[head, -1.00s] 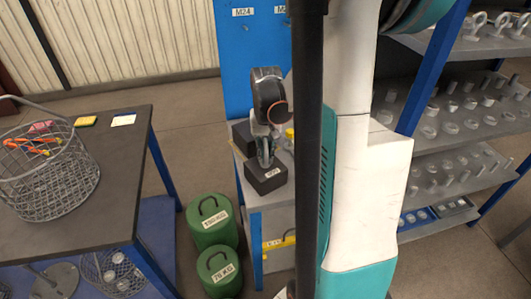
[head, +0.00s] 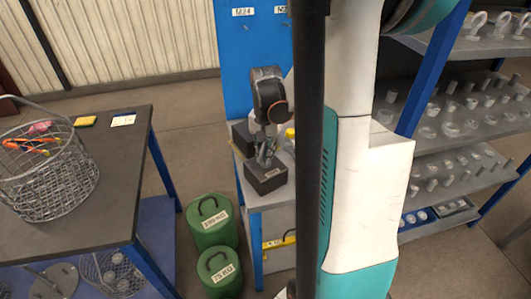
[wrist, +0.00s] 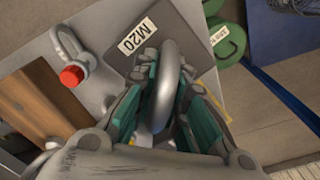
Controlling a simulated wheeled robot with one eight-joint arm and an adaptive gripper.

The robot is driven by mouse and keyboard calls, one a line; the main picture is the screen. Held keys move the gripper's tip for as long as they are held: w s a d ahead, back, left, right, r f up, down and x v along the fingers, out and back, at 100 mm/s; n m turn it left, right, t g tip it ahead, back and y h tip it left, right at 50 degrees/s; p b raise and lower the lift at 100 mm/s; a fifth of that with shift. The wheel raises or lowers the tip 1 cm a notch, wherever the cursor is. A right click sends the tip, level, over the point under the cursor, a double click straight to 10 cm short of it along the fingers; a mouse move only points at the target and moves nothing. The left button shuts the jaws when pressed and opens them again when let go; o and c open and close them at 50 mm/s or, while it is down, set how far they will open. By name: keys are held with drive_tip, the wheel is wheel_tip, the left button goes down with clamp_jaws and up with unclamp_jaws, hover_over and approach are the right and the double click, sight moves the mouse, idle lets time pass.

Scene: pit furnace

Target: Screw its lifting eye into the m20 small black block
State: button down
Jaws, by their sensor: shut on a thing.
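The small black block (head: 267,180) stands on the grey top of a blue-legged stand in the head view. Its M20 label shows in the wrist view, where the block (wrist: 190,22) is under the fingertips. My gripper (head: 266,152) points down just above the block. In the wrist view my gripper (wrist: 168,78) is shut on the grey ring of the lifting eye (wrist: 168,72), which stands between the teal-padded fingers over the block. The eye's shank and the block's hole are hidden, so I cannot tell how deep the thread sits.
A grey shackle with a red pin (wrist: 72,75) and a wooden piece (wrist: 38,98) lie beside the block. Another dark block (head: 241,137) stands behind it. Green weights (head: 211,220) stand on the floor, left of the stand. A table with a wire basket (head: 45,185) is further left.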

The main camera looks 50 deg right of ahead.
drive_tip(key=shift+m, duration=1)
drive_tip(key=shift+m, duration=1.7)
drive_tip(key=shift+m, duration=0.3)
drive_tip(key=c, duration=2)
unclamp_jaws()
drive_tip(key=shift+m, duration=0.3)
drive_tip(key=o, duration=0.5)
drive_tip(key=shift+c, duration=0.2)
wheel_tip(320, 180, up, 12)
